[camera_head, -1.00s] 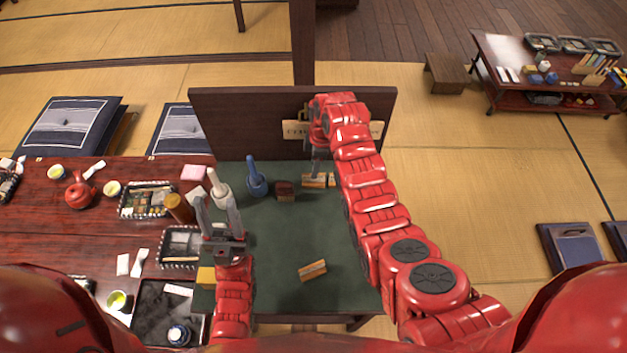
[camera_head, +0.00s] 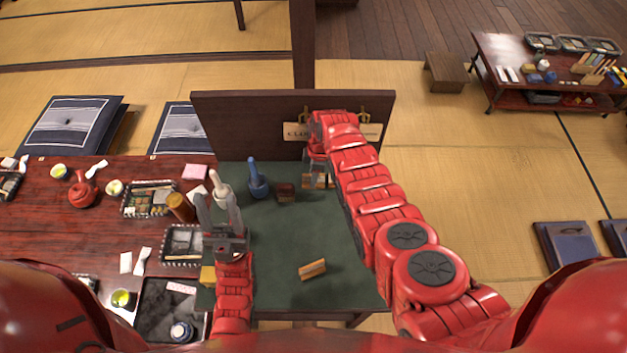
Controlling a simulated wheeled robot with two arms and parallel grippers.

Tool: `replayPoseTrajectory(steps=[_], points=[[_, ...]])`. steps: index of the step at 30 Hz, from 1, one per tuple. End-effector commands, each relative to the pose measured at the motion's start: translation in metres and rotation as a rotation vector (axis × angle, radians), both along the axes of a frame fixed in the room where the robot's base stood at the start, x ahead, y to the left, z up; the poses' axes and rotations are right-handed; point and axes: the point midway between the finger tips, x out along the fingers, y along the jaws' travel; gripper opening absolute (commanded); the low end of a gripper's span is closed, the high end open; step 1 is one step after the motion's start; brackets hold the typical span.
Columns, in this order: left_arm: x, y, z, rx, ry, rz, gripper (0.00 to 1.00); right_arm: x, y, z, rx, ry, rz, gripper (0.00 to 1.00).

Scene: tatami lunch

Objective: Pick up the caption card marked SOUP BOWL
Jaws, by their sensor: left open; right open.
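A small light-wood card piece (camera_head: 313,270) lies on the dark green table top near its front; I cannot read any marking on it. More wooden card pieces (camera_head: 320,183) lie farther back, partly hidden by my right gripper (camera_head: 318,178), so I cannot tell which card is SOUP BOWL. My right gripper is open and low, directly over or around these pieces; contact cannot be told. My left gripper (camera_head: 219,212) is open and empty, fingers pointing away from me, over the left side of the green table.
The green table (camera_head: 270,235) also holds a blue bottle-like item (camera_head: 258,180), a white one (camera_head: 219,187), a dark brown block (camera_head: 285,192) and a yellow block (camera_head: 207,276). A dark upright board (camera_head: 240,125) with a partly covered sign (camera_head: 296,132) stands behind. A red-brown table (camera_head: 50,230) adjoins at left.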

Motion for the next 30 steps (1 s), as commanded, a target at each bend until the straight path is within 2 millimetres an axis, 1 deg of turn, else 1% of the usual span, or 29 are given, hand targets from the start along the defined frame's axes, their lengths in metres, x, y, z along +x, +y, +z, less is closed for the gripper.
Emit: replayPoseTrajectory(steps=[1,2,3,5,6,9,24,30], points=[[0.0,0.0,0.0,0.0,0.0,0.0,0.5,0.0,0.0,0.0001,0.0,0.0,0.0,0.46],[0.0,0.0,0.0,0.0,0.0,0.0,0.5,-0.0001,-0.0001,0.0,0.0,0.0,0.0,0.43],[0.0,0.0,0.0,0.0,0.0,0.0,0.5,0.0,-0.0001,0.0,0.0,0.0,0.0,0.35],[-0.0001,0.0,0.0,0.0,0.0,0.0,0.5,-0.0001,0.0,0.0001,0.0,0.0,0.0,0.25],[0.0,0.0,0.0,0.0,0.0,0.0,0.5,0.0,-0.0001,0.0002,0.0,0.0,0.0,0.17],[0.0,0.0,0.0,0.0,0.0,0.0,0.5,-0.0001,-0.0001,0.0001,0.0,0.001,0.0,0.0],[0.0,0.0,0.0,0.0,0.0,0.0,0.5,0.0001,-0.0001,0.0006,0.0,0.0,0.0,0.0],[0.0,0.0,-0.0006,0.0,0.0,0.0,0.5,0.0001,-0.0001,0.0048,0.0,0.003,-0.001,0.0]])
